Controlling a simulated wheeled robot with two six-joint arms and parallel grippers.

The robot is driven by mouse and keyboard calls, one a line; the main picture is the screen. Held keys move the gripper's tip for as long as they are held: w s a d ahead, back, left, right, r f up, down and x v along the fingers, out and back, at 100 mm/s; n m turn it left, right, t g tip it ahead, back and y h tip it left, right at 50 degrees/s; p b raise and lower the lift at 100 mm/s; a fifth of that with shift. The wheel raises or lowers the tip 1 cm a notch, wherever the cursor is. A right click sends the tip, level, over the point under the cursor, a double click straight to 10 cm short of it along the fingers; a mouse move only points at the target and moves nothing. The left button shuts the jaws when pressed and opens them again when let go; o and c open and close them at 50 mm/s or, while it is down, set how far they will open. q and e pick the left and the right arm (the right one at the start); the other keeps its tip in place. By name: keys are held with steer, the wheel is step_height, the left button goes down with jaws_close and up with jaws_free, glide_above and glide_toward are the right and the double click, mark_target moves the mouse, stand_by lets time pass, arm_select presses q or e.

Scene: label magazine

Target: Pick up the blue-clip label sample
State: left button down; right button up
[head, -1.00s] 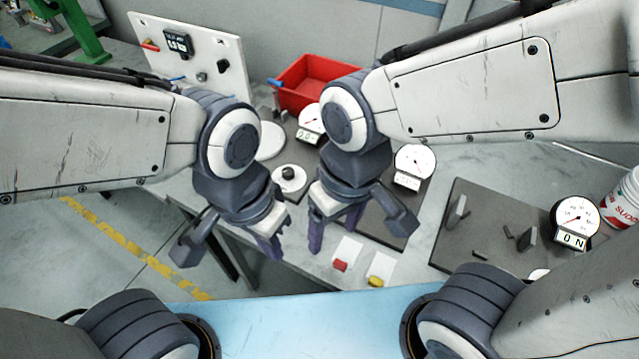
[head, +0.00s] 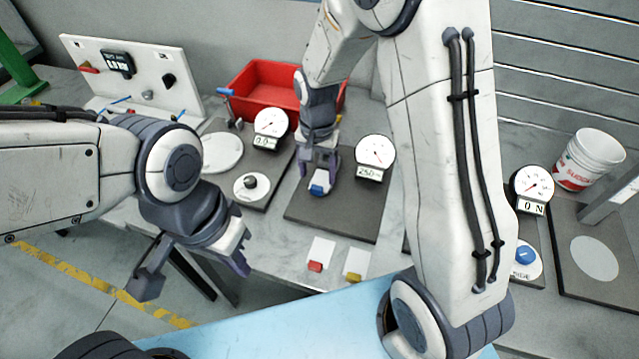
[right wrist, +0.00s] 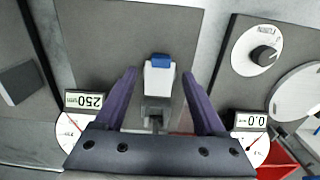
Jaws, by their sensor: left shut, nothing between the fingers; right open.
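The blue-clip label sample (head: 318,187) is a small white label with a blue clip. It lies at a grey fixture on the dark plate (head: 300,212) of the gauge reading 250. In the right wrist view the blue clip (right wrist: 160,60) and white label (right wrist: 158,80) show between my spread fingers. My right gripper (head: 320,170) is open over the sample, with its purple fingers on either side; contact cannot be told. My left gripper (head: 243,257) is shut and empty, off to the left near the bench's front edge.
A red-clip label (head: 316,265) and a yellow-clip label (head: 354,277) lie near the front edge. Gauges (head: 270,122) (head: 376,150) stand close by. A red bin (head: 265,85) is behind my right gripper. A white bucket (head: 592,155) stands at the right.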

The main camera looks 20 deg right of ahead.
mark_target(318, 186)
steer(key=shift+f, duration=0.4)
steer(key=f+p, duration=0.1)
steer(key=f, duration=0.3)
steer(key=shift+w+f, duration=0.15)
steer(key=shift+w, duration=0.05)
steer(key=shift+c, duration=0.3)
jaws_close()
